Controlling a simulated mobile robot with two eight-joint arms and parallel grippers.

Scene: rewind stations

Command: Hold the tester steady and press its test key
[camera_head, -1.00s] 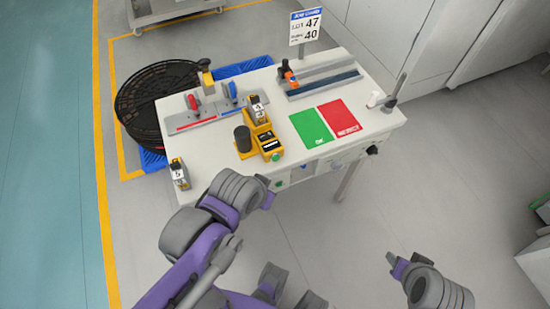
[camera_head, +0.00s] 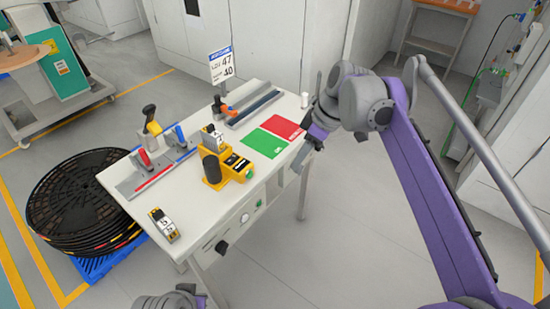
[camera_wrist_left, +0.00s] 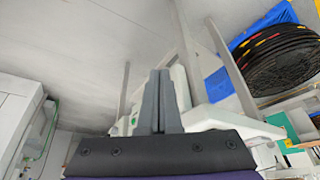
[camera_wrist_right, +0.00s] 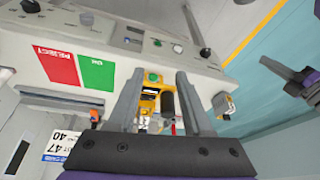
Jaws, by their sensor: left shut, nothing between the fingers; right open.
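The tester (camera_head: 226,168) is a yellow device with a black cylinder and a green key; it stands on the white table near its front edge. In the right wrist view the tester (camera_wrist_right: 149,104) shows between and beyond my right fingers, with its green key (camera_wrist_right: 154,77) facing me. My right gripper (camera_head: 302,160) is open and empty at the table's front right, apart from the tester. My left gripper (camera_wrist_left: 160,74) is shut and empty, low in front of the table. In the head view only part of my left arm shows at the bottom edge.
A green and red mat (camera_head: 264,143) lies right of the tester. A small yellow device (camera_head: 163,224) stands at the table's front left corner. A rail fixture (camera_head: 157,170) with red and blue handles lies behind. Black reels (camera_head: 75,205) are stacked left of the table.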

